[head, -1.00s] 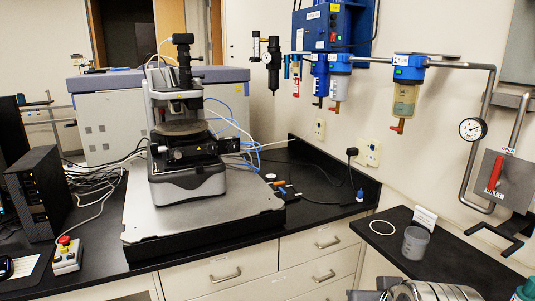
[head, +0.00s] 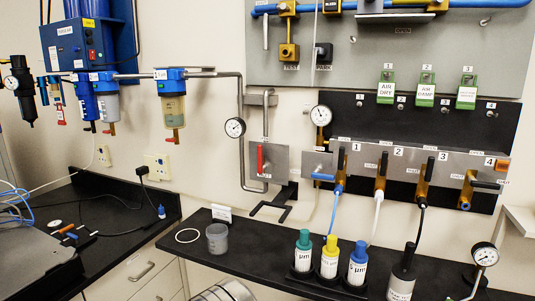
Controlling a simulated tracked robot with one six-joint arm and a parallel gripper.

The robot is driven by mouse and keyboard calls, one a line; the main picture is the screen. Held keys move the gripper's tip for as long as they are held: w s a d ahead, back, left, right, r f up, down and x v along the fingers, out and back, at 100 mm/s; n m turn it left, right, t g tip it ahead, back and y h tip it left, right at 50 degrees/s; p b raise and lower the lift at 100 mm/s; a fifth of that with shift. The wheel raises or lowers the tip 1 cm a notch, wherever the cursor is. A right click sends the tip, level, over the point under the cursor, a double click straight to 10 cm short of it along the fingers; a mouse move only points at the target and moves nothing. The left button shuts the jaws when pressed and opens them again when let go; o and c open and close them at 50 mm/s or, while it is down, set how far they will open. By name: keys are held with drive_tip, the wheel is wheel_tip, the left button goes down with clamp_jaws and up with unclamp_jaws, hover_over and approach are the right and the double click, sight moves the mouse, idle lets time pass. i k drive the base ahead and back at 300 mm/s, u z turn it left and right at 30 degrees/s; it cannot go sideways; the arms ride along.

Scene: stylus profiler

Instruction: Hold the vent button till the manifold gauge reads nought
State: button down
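The manifold (head: 420,163) is a grey bar on the wall at the right of the head view, with valves numbered 1 to 4. A round white-faced gauge (head: 321,115) stands above its left end; its needle is too small to read. A small orange-brown piece (head: 503,165) sits at the manifold's right end beside the 4; I cannot tell if it is the vent button. No part is clearly marked as that button. My gripper is not in view.
A black shelf (head: 255,254) below the manifold holds bottles with green (head: 304,238), yellow (head: 330,244) and blue (head: 358,248) caps, a dark-topped bottle (head: 402,275) and a grey cup (head: 217,238). Other gauges are on the wall pipe (head: 235,127) and at the lower right (head: 484,255).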

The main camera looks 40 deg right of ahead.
sight(500, 165)
drive_tip(key=z, duration=2.35)
